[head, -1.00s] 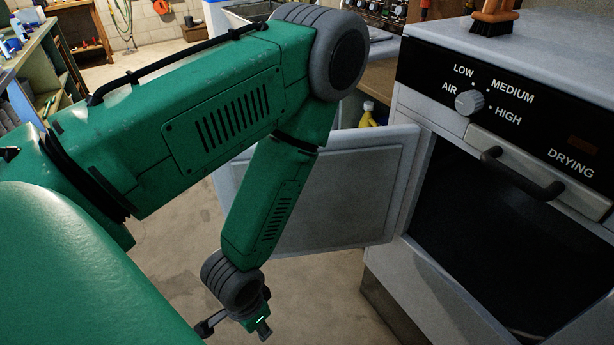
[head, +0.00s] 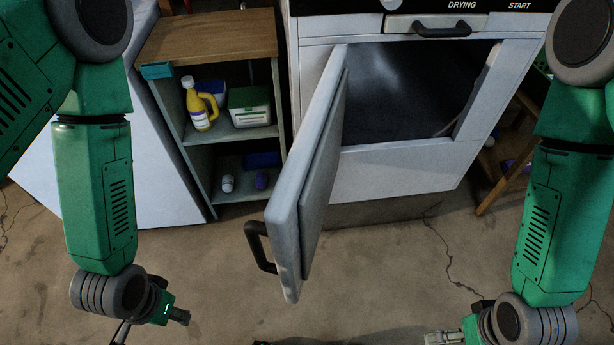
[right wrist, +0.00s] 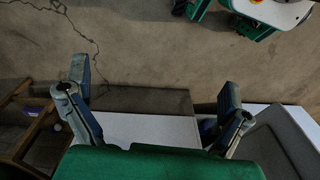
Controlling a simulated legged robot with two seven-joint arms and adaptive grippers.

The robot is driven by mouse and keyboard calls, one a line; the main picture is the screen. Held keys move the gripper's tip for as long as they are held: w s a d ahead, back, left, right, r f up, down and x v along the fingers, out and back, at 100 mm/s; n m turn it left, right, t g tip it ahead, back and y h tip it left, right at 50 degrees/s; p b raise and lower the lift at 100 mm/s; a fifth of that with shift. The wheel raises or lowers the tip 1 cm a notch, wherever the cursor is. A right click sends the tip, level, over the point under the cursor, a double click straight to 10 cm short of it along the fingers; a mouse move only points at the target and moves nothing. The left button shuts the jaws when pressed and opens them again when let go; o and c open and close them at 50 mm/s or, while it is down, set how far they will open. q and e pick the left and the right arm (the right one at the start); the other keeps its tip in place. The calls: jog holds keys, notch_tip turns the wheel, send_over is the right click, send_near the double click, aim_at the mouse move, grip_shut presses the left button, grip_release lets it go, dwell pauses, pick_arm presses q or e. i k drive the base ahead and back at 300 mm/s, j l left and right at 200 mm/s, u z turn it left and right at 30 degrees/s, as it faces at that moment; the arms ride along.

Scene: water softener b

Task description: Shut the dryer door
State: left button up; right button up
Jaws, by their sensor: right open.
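The dryer (head: 400,185) stands ahead in the head view, its dark opening (head: 405,90) uncovered. Its white door (head: 310,170) is wide open, hinged at the opening's left side and sticking out towards me. A black handle (head: 259,246) is on the door's left, outer face. My left gripper (head: 150,325) is open and empty, low and left of the door, apart from the handle. My right gripper (head: 458,335) is low and right of the door, partly cut off by the frame. The right wrist view shows its fingers (right wrist: 155,100) spread and empty, with the door (right wrist: 285,140) at right.
An open shelf (head: 225,165) with a yellow bottle (head: 198,108) and a green-white box (head: 249,106) stands left of the dryer. A wooden stand (head: 505,165) is to its right. The concrete floor (head: 380,270) before the dryer is clear.

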aim_at(295, 210)
jog(key=j+z, duration=0.35)
jog(key=j, duration=0.2)
jog(key=j+z, duration=0.4)
jog(key=j, duration=0.2)
jog(key=j+z, duration=0.35)
jog(key=j, duration=0.2)
jog(key=k+j, duration=0.25)
jog(key=j, duration=0.15)
jog(key=k+j+u, duration=0.1)
jog(key=k+j, duration=0.4)
jog(key=j, duration=0.35)
